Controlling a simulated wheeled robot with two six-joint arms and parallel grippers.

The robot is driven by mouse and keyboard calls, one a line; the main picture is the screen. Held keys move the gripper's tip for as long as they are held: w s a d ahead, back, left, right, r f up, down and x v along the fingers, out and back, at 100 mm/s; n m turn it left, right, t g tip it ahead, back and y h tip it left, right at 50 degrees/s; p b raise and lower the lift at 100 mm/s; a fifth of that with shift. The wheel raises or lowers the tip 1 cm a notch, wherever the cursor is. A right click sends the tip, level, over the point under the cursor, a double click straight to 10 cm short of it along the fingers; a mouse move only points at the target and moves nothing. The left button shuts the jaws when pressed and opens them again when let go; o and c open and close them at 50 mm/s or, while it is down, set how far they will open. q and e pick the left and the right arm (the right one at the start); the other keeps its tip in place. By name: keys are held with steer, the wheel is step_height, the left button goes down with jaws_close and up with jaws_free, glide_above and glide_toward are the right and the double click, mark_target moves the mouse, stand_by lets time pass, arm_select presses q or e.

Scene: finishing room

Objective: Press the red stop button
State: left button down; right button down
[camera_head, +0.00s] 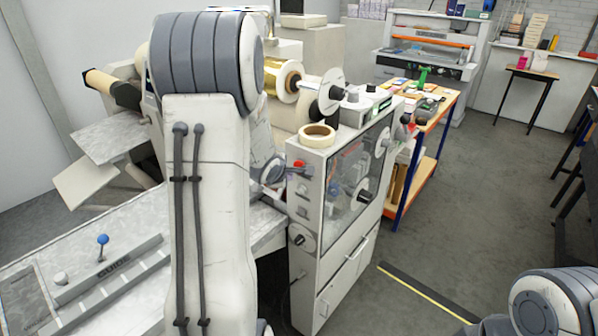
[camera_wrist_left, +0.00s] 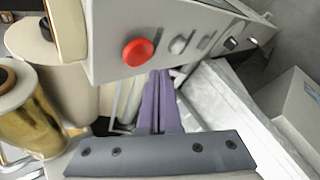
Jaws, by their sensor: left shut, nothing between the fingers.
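The red stop button (camera_head: 298,164) is a round red knob on the upper left end panel of the pale grey machine (camera_head: 318,207). It also shows in the left wrist view (camera_wrist_left: 138,52), unobstructed, just left of and above the fingertips in the picture. My left gripper (camera_wrist_left: 161,78) is shut and empty, its purple fingers pressed together. The fingertips appear close to the panel's lower edge, beside the button; I cannot tell the exact gap. In the head view my left arm covers much of the middle left, and the fingers are hard to make out. My right gripper is out of view.
More knobs (camera_wrist_left: 179,45) sit in a row along the panel from the button. A tape roll (camera_head: 317,135) lies on the machine's top. A metal worktable (camera_head: 120,222) stands to the left. The floor on the right is open.

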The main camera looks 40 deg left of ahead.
arm_select(q)
steer(key=shift+w, duration=0.7)
steer(key=shift+w+d+r, duration=0.1)
steer(key=shift+w, duration=0.05)
stand_by(1.5)
steer(key=shift+w+p, duration=0.25)
steer(key=shift+p, duration=0.15)
steer(key=shift+w, duration=0.4)
stand_by(0.4)
stand_by(0.4)
steer(key=shift+s+p, duration=0.6)
steer(key=shift+s, duration=0.25)
